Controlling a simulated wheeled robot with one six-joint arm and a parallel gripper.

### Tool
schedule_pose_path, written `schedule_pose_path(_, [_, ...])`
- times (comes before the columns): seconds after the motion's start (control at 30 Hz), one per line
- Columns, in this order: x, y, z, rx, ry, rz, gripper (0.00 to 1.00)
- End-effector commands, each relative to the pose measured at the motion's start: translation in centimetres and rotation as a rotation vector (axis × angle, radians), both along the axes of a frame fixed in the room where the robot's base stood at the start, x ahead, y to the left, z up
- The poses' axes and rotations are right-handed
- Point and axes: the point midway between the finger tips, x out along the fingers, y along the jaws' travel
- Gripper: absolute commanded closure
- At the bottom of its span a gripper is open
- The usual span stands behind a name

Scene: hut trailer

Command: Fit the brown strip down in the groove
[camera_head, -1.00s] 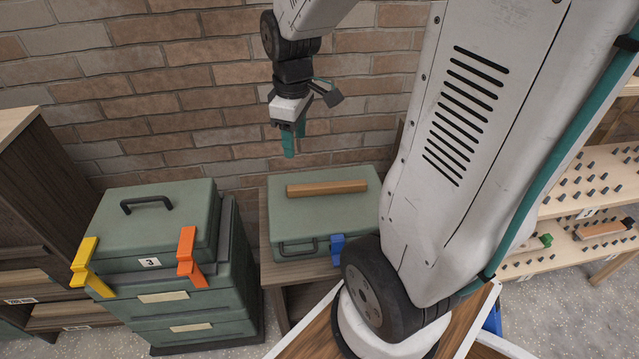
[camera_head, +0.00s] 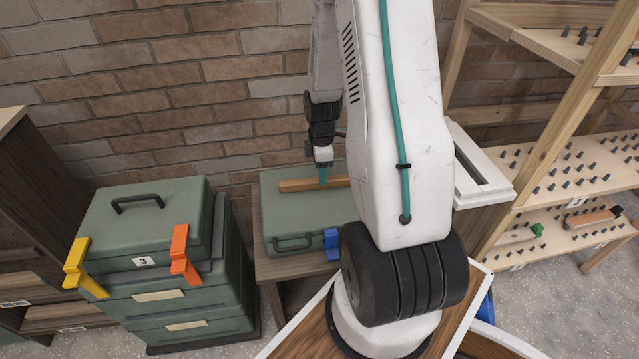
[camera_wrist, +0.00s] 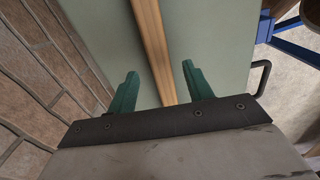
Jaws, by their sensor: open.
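The brown strip (camera_head: 298,185) lies across the lid of a green case (camera_head: 290,215) by the brick wall. It also shows in the wrist view (camera_wrist: 154,40), running lengthwise between my fingers. My gripper (camera_head: 322,176) is at the strip, pointing down. In the wrist view my gripper's green fingers (camera_wrist: 158,85) are open, one on each side of the strip, with a gap on both sides. My arm hides the right part of the case in the head view. I cannot make out a groove for certain; a white frame with a recess (camera_head: 482,172) stands to the right.
A green case marked 3 (camera_head: 140,225) sits on green drawers at left, with yellow (camera_head: 75,262) and orange (camera_head: 182,250) latches. A blue latch (camera_head: 332,244) is on the strip's case. A pegged wooden rack (camera_head: 560,180) stands at right.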

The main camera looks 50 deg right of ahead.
Motion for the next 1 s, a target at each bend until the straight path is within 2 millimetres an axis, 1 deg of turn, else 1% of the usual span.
schedule_pose_path(0.03, [-0.1,0.1,-0.9,0.003,0.003,0.0,0.49])
schedule_pose_path(0.1, [-0.1,0.1,-1.9,0.003,0.003,0.0,0.49])
schedule_pose_path(0.2, [0.0,0.1,-2.6,0.001,0.002,0.0,0.49])
schedule_pose_path(0.43, [0.0,0.1,-2.8,0.0,0.0,0.0,0.49])
schedule_pose_path(0.47, [0.0,0.1,-2.8,0.0,0.0,-0.001,0.52])
schedule_pose_path(0.5, [0.0,0.1,-2.8,0.0,0.0,-0.001,0.63])
schedule_pose_path(0.57, [0.0,0.1,-2.8,0.0,0.0,-0.001,0.8])
schedule_pose_path(0.6, [0.0,0.1,-2.8,0.0,0.0,-0.001,0.91])
schedule_pose_path(0.63, [0.0,0.1,-2.8,0.0,0.0,-0.001,0.99])
schedule_pose_path(1.0, [0.0,0.1,-2.5,-0.001,-0.001,0.0,1.0])
